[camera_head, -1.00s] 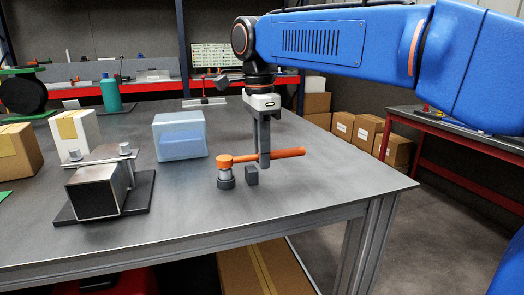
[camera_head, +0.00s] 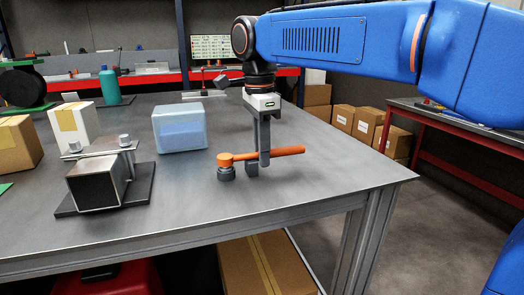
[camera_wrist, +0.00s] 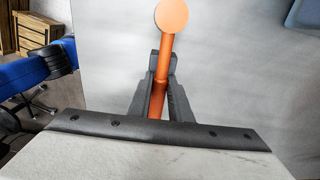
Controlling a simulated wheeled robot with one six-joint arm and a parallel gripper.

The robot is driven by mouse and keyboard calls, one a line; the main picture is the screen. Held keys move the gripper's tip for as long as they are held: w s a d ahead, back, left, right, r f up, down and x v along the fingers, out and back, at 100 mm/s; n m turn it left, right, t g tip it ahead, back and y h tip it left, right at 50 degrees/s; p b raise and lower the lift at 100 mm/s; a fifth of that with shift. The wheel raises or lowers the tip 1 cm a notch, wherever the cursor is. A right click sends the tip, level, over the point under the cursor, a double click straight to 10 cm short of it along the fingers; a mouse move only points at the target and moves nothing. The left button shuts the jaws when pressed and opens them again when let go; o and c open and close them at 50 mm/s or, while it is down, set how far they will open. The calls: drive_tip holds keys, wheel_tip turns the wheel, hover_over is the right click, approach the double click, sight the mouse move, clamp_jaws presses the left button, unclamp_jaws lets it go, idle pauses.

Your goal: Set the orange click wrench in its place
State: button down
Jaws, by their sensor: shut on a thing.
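The orange click wrench (camera_head: 285,151) lies about level above the near right part of the grey table, its round head to the left. My gripper (camera_head: 264,158) points down and is shut on its handle. In the wrist view the wrench (camera_wrist: 164,60) runs between the fingers (camera_wrist: 160,95), its round orange end beyond them. A small dark block (camera_head: 251,170) stands under the handle beside the fingers. Whether the handle touches the block is unclear.
A square metal tube in a clamp (camera_head: 97,185) stands to the left on a dark plate. A translucent bluish bin (camera_head: 180,130) is behind the wrench. Cardboard boxes (camera_head: 18,145) stand far left. The table's right edge is near; the surface right of the wrench is clear.

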drive_tip(key=c, duration=1.6)
unclamp_jaws()
drive_tip(key=shift+o, duration=0.2)
wheel_tip(320, 180, up, 17)
drive_tip(key=shift+a+r, duration=0.15)
drive_tip(key=shift+a, duration=0.15)
drive_tip(key=shift+s, duration=0.15)
